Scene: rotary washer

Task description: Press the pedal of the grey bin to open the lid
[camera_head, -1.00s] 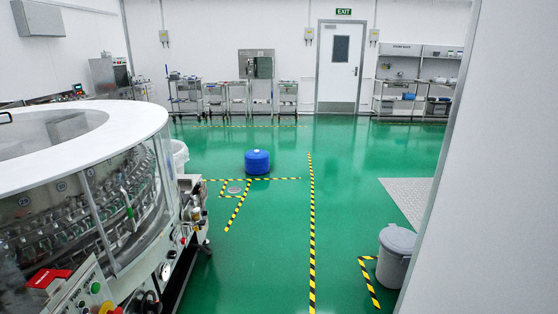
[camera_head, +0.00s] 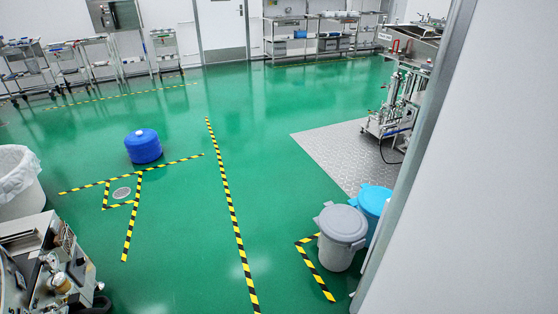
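The grey bin (camera_head: 341,237) stands on the green floor at the lower right in the head view. It is upright, with its round grey lid (camera_head: 342,222) shut on a pale body. I cannot make out a pedal on it from here. A blue-lidded bin (camera_head: 373,200) stands right behind it, partly hidden by the grey bin and the wall edge. My gripper is not in view.
Yellow-black tape (camera_head: 315,268) marks the floor left of the grey bin. A wall (camera_head: 470,180) fills the right side. A blue drum (camera_head: 143,146), a white lined bin (camera_head: 18,184) and machinery (camera_head: 45,260) stand left. The green floor between is mostly clear.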

